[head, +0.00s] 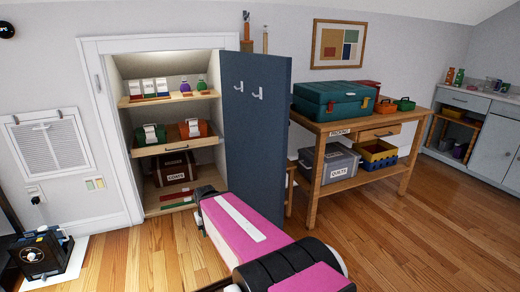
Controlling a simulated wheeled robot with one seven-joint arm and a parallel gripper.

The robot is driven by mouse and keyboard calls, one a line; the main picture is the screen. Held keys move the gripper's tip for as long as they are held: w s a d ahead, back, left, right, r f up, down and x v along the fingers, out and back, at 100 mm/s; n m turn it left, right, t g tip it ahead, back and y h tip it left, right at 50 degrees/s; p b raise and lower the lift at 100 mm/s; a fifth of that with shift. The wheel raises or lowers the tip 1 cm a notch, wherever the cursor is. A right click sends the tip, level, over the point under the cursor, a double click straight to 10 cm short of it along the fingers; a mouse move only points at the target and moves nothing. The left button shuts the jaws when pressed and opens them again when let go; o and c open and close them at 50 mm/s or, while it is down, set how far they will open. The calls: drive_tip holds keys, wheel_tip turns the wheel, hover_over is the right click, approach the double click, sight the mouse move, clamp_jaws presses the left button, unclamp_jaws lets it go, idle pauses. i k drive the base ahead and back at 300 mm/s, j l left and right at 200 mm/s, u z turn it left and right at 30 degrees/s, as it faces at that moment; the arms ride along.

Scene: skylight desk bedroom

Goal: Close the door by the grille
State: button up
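The blue door (254,130) stands wide open at the right side of the white-framed wall cupboard (104,120). Its visible face has two pale hooks. The grille (47,145) is a white louvred panel on the wall left of the cupboard. My pink and black arm reaches up from the bottom, in front of the door's lower part. Its dark far end, at my gripper (204,193), appears in front of the lower cupboard opening, left of the door's lower edge. The fingers are not clear, and I cannot tell whether anything touches the door.
Cupboard shelves (165,201) hold boxes, bottles and bags; the middle tray (178,145) seems to protrude slightly. A wooden table (385,120) with a teal case (334,100) stands right of the door. A black device (40,254) sits lower left. Floor before the cupboard is clear.

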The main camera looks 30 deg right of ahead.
sight(257, 96)
drive_tip(key=l+u, duration=0.1)
drive_tip(key=l, duration=0.4)
drive_tip(key=k+l+u, duration=0.15)
drive_tip(key=l, duration=0.3)
drive_tip(key=l+u, duration=0.1)
drive_tip(key=l, duration=0.35)
drive_tip(key=k+l+u, duration=0.15)
drive_tip(key=l, duration=0.3)
drive_tip(key=k+l+u, duration=0.1)
drive_tip(key=l, duration=0.35)
drive_tip(key=i+l, duration=0.1)
drive_tip(key=l, duration=0.35)
drive_tip(key=i+l+u, duration=0.1)
drive_tip(key=l, duration=0.3)
drive_tip(key=i+l+u, duration=0.1)
drive_tip(key=l, duration=0.35)
drive_tip(key=i+l, duration=0.1)
drive_tip(key=l, duration=0.35)
